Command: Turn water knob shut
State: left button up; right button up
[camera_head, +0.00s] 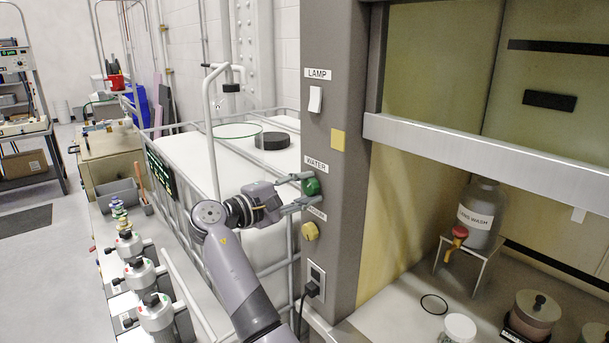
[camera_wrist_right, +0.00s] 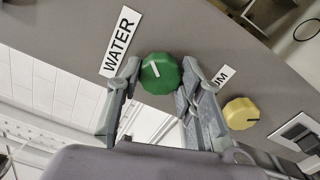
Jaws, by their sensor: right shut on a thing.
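The green water knob (camera_head: 311,186) sits on the grey post under the "WATER" label (camera_head: 315,165). In the right wrist view the green knob (camera_wrist_right: 160,73) has a white line on its face, and the "WATER" label (camera_wrist_right: 121,41) is beside it. My right gripper (camera_head: 298,190) has its fingers on both sides of the knob and is shut on it. In the right wrist view the fingertips of my right gripper (camera_wrist_right: 161,75) flank the knob. My left gripper is not in view.
A yellow knob (camera_head: 310,230) is just below the green one, close to the lower finger. A lamp switch (camera_head: 315,99) is higher on the post (camera_head: 338,60). A power outlet (camera_head: 316,279) with a plugged cord is lower. A fume hood sash (camera_head: 480,150) extends right.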

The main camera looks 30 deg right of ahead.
jog(key=n+p, duration=0.1)
jog(key=p, duration=0.1)
jog(key=n+p, duration=0.4)
jog(key=shift+r, duration=0.35)
jog(key=shift+f+n+p, duration=0.2)
jog(key=shift+n+p, duration=0.8)
jog(key=shift+n, duration=0.3)
jog(key=shift+f+n, duration=0.1)
jog(key=shift+n, duration=0.2)
jog(key=shift+f, duration=0.1)
jog(key=o, duration=1.2)
jog(key=shift+c, duration=0.2)
jog(key=shift+a, duration=0.1)
jog(key=a, duration=1.2)
jog(key=shift+s, duration=0.4)
